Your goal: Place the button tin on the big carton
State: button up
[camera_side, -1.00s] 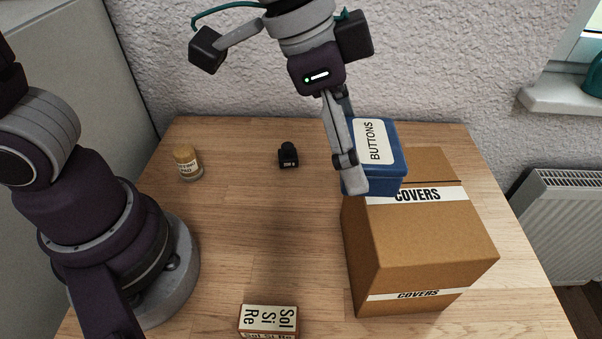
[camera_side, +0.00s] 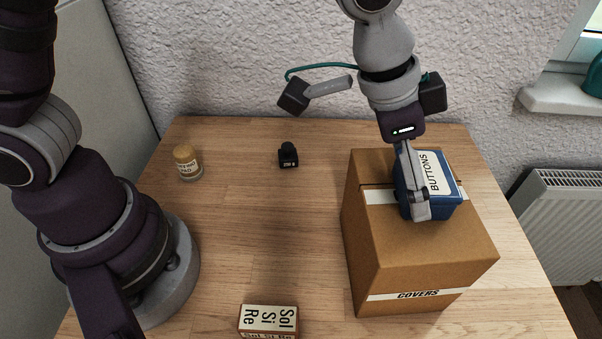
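The blue button tin (camera_side: 442,190), with a white BUTTONS label on its lid, is over the top of the big carton (camera_side: 390,248) at its back right. The carton is brown with COVERS printed on white tape. My gripper (camera_side: 420,212) points down at the left side of the tin, with a finger against that side. It appears shut on the tin; the far finger is hidden. I cannot tell whether the tin's base touches the carton top.
A small jar with a tan lid (camera_side: 187,162) and a small black object (camera_side: 288,155) stand at the back left of the table. A Sol Si Re box (camera_side: 268,320) is at the front. The middle of the wooden table (camera_side: 265,230) is clear.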

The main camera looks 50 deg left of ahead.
jog(key=shift+o, duration=1.3)
jog(key=v, duration=1.2)
jog(key=s+a+f+n+y, duration=0.1)
jog(key=s+a+f+n, duration=0.1)
jog(key=a, duration=0.4)
jog(key=s+a+f+n+t+y, duration=0.1)
jog(key=s+a+f+n, duration=0.1)
jog(key=a+n, duration=0.2)
jog(key=s+a+f+n+t+y, duration=0.1)
jog(key=s+a+f+n, duration=0.1)
jog(key=a, duration=0.6)
jog(key=shift+s+n, duration=0.5)
